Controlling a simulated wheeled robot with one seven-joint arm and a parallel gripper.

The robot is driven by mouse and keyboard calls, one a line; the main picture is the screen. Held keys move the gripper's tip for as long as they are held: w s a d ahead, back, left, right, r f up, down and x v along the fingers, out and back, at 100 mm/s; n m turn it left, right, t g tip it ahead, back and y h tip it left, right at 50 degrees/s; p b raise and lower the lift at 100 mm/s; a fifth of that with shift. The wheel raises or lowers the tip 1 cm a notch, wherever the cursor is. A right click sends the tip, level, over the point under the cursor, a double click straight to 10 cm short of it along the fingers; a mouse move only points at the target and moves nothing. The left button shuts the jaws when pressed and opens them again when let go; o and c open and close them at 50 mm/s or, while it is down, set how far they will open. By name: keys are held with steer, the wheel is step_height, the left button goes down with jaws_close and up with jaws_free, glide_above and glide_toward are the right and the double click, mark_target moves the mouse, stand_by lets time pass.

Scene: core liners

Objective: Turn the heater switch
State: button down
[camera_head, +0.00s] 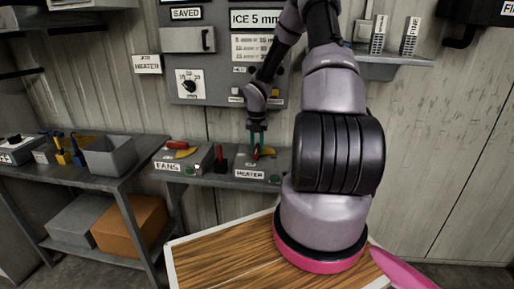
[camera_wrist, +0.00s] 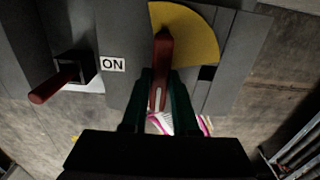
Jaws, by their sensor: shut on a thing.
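The heater switch (camera_head: 262,155) is a grey box on the shelf, labelled HEATER, with a red lever over a yellow quarter plate. In the wrist view the red lever (camera_wrist: 163,60) lies across the yellow plate (camera_wrist: 190,32), pointing down between my fingers. An ON label (camera_wrist: 112,64) is on the grey box to the left of the lever. My gripper (camera_head: 257,147) has its dark green fingers shut on the red lever; in the wrist view the fingers (camera_wrist: 159,98) stand on both sides of it. The lever's hold is mostly hidden in the head view.
The fans switch (camera_head: 182,157) with a red lever stands to the left on the same shelf. Another red lever (camera_head: 220,158) stands between them; it also shows in the wrist view (camera_wrist: 58,82). A grey control panel (camera_head: 200,65) is on the wall above.

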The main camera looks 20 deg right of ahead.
stand_by(0.3)
steer(key=c, duration=0.7)
jaws_free()
